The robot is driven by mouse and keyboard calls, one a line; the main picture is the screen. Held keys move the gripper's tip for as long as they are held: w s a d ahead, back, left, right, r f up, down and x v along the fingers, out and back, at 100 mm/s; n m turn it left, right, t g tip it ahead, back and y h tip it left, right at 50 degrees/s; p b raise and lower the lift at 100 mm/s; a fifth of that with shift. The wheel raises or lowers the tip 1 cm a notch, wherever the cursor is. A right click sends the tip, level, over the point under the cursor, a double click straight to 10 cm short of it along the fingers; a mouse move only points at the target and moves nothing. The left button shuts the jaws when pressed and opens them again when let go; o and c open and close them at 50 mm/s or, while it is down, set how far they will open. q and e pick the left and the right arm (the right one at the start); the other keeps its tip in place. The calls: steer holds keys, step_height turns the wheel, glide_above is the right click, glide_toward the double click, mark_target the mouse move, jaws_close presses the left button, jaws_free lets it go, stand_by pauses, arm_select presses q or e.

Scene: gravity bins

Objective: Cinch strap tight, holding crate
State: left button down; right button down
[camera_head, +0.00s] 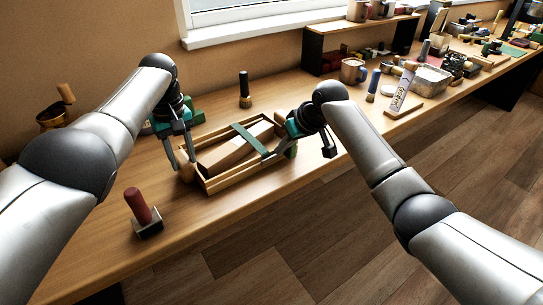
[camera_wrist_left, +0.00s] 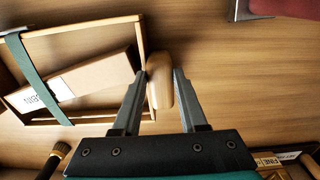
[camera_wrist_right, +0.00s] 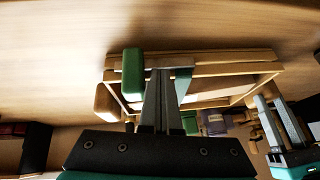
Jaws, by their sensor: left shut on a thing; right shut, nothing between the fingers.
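The wooden crate (camera_head: 225,180) sits on the bench and holds a long cardboard box (camera_head: 232,150). The green strap (camera_head: 252,139) crosses over the box and the crate's sides. A green block (camera_wrist_right: 132,75) is at the crate's side by the strap in the right wrist view. My left gripper (camera_head: 182,163) is at the crate's left end, shut on its rounded wooden handle (camera_wrist_left: 159,82). My right gripper (camera_wrist_right: 165,72) is shut and empty at the crate's right side, beside the green block and strap; whether it touches them I cannot tell.
A red-handled tool (camera_head: 138,206) stands on the bench front left. A black-topped tool (camera_head: 244,88) stands behind the crate, and a blue-handled one (camera_head: 373,84) to the right near a mug (camera_head: 353,71). Bare bench (camera_head: 200,220) lies in front of the crate.

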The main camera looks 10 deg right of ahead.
arm_select(q)
steer(key=shift+a+f, duration=0.1)
steer(key=shift+f, duration=0.05)
arm_select(e)
steer(key=shift+r, duration=0.1)
step_height(320, 180, up, 7)
steer(key=a, duration=0.1)
steer(key=shift+s, duration=0.25)
stand_by(0.7)
arm_select(q)
steer(key=shift+c, duration=1.8)
jaws_free()
